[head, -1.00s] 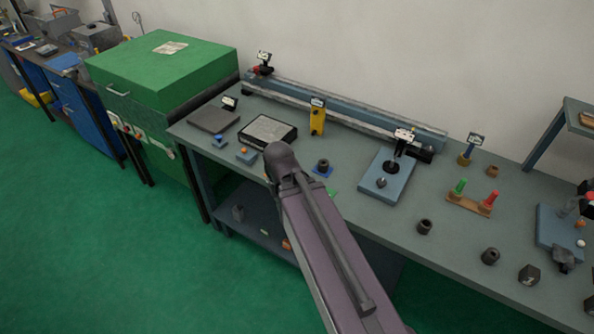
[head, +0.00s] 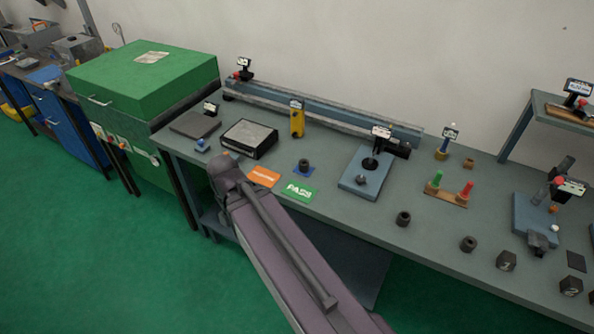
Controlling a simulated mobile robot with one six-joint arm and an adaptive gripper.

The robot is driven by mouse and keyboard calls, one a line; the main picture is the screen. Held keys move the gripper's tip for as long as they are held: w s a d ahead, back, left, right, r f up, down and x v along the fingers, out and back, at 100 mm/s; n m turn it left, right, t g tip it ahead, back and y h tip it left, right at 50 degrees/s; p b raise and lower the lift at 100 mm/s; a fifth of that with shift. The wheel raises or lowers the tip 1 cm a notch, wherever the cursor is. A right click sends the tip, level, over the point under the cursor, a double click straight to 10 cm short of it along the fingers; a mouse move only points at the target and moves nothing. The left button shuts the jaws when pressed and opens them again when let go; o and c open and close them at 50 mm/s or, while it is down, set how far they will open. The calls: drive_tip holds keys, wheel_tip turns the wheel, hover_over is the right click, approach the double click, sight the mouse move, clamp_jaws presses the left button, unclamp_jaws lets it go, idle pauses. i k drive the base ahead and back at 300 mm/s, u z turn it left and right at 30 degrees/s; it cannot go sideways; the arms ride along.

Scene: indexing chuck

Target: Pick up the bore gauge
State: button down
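I cannot read the small tags, so I cannot say for sure which thing is the bore gauge. One candidate is an upright blue tool on a yellow base (head: 442,153) with a tag, at the back right of the grey-green bench. Another is a pair of handles, one green (head: 435,180) and one red (head: 466,189), standing in a brown wooden block (head: 446,198). My arm crosses the lower middle of the head view, and its dark rounded joint is at the bench's front left. My gripper does not show.
The bench (head: 380,225) also holds a yellow upright tool (head: 297,123), a blue stand (head: 365,175), a green PASS card (head: 298,190), an orange card (head: 263,177) and several dark cylinders. A long blue rail (head: 320,114) runs along the back. A green cabinet (head: 145,75) stands at left.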

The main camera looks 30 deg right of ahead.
sight(448, 132)
drive_tip(key=u, duration=0.1)
drive_tip(key=k, duration=1.1)
drive_tip(key=z, duration=0.85)
drive_tip(key=i, duration=1)
drive_tip(key=z, duration=0.05)
